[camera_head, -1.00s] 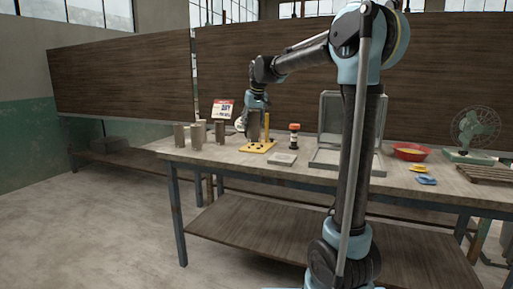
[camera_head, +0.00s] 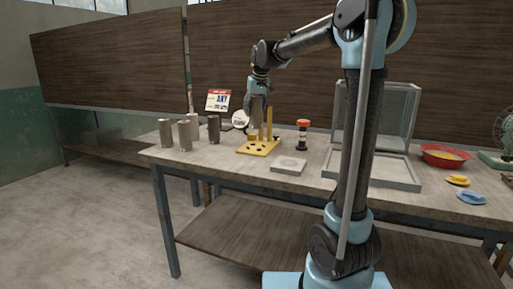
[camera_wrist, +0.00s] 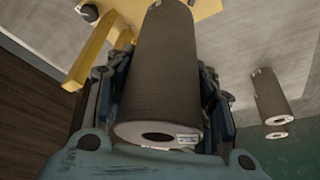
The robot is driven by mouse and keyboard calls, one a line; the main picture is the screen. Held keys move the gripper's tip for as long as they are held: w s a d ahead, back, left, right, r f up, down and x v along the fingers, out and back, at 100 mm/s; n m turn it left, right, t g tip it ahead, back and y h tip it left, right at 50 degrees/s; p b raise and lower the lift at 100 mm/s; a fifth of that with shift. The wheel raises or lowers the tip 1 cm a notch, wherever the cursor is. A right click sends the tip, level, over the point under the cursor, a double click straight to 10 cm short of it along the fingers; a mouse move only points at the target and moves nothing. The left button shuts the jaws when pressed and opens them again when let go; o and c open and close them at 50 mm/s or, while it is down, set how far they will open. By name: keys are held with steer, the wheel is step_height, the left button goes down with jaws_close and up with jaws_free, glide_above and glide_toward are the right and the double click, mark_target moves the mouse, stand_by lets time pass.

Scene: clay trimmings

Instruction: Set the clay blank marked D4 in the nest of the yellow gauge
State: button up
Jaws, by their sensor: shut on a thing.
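My gripper (camera_head: 258,98) is shut on a grey-brown clay blank (camera_wrist: 165,65), a cylinder with a hole in its end. The blank (camera_head: 256,110) is over the yellow gauge (camera_head: 250,150), beside its upright posts. In the wrist view the blank fills the middle between my fingers; a small pale label shows on its end, but its mark is too small to read. Part of the yellow gauge (camera_wrist: 97,48) shows at the upper left there. The nest is hard to make out, and I cannot tell how far the blank is above it.
Several other clay blanks (camera_head: 165,133) stand left of the gauge. A sign (camera_head: 217,100) is behind. A black bottle with an orange cap (camera_head: 303,135), a flat grey slab (camera_head: 289,166) and a clear-sided frame (camera_head: 372,170) stand to the right, with a red bowl (camera_head: 445,156) beyond.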

mark_target(259, 105)
steer(key=shift+w+f, duration=0.15)
steer(key=shift+f, duration=0.1)
step_height(259, 105, down, 5)
steer(key=shift+w+r, duration=0.15)
steer(key=shift+r, duration=0.05)
steer(key=shift+f, duration=2.45)
steer(key=o, duration=1.5)
steer(key=shift+o, duration=0.2)
steer(key=v, duration=1.2)
steer(key=shift+d, duration=0.1)
